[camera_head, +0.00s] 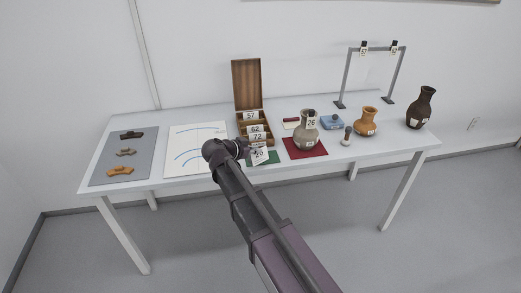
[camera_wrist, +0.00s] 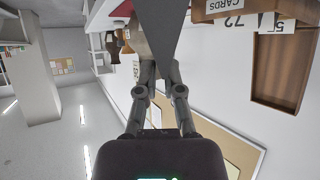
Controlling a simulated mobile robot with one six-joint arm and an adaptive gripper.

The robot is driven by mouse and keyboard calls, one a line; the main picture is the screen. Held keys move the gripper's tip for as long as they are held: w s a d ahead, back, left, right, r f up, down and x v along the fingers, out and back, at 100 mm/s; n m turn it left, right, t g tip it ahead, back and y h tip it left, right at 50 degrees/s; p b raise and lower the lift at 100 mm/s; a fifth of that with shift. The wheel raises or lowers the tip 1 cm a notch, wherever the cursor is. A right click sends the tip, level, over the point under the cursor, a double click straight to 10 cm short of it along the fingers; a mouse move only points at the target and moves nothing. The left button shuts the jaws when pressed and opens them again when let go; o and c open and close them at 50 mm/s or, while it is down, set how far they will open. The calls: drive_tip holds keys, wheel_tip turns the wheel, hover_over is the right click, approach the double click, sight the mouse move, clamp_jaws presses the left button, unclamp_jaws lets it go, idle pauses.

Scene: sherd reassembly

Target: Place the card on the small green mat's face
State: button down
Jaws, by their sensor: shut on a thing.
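The card (camera_head: 259,155), white with a dark number, is held at the end of my arm, tilted over the small green mat (camera_head: 273,159). In the wrist view a grey flat shape between the fingers seems to be the card's shaded side (camera_wrist: 182,45). My gripper (camera_head: 247,151) is shut on the card; its fingers also show in the wrist view (camera_wrist: 160,72). The green mat lies near the table's front edge, partly hidden by the card and my gripper. I cannot tell whether the card touches the mat.
A wooden box (camera_head: 248,88) with numbered cards stands open behind the mat. A grey-brown vase (camera_head: 306,136) with a card stands on a dark red mat (camera_head: 318,151) to the right. A white sheet with blue curves (camera_head: 180,165) and a grey mat with sherds (camera_head: 105,168) lie left.

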drive_tip(key=w, duration=0.5)
drive_tip(key=shift+d+f, duration=0.25)
drive_tip(key=shift+d, duration=0.1)
drive_tip(key=shift+w, duration=0.5)
drive_tip(key=shift+w+d+f+b, duration=0.1)
drive_tip(key=shift+w+f+b, duration=0.05)
drive_tip(key=shift+f+b, duration=0.35)
wheel_tip(320, 180, down, 3)
drive_tip(key=b, duration=0.3)
drive_tip(key=shift+r, duration=0.15)
drive_tip(key=c, duration=0.7)
unclamp_jaws()
drive_tip(key=shift+c, duration=0.2)
drive_tip(key=shift+r, duration=0.1)
